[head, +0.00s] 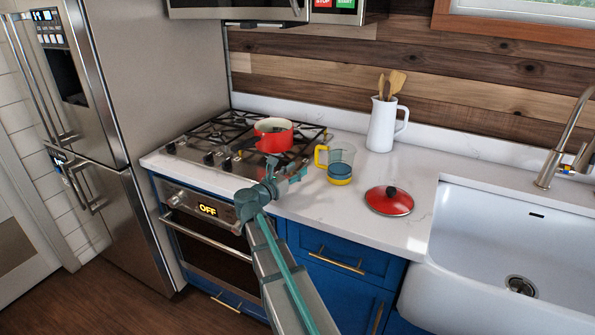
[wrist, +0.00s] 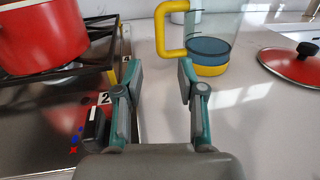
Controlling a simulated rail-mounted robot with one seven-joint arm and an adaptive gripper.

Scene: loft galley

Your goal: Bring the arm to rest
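My gripper (wrist: 160,85) is open and empty, its two fingers apart with the counter edge between them in the wrist view. In the head view my gripper (head: 275,170) is above the front right part of the stove, near the counter. The clear jug with a yellow handle and a blue and yellow base (head: 340,165) stands on the counter just beyond and right of it; the jug also shows in the wrist view (wrist: 212,45). No gripper contact with the jug is visible.
A red pot (head: 273,136) stands on the gas stove (head: 215,138). A red lid (head: 389,201) lies on the counter (head: 340,212). A white pitcher (head: 382,125) holds wooden utensils at the back. The sink (head: 510,250) is at right, the fridge (head: 150,80) at left.

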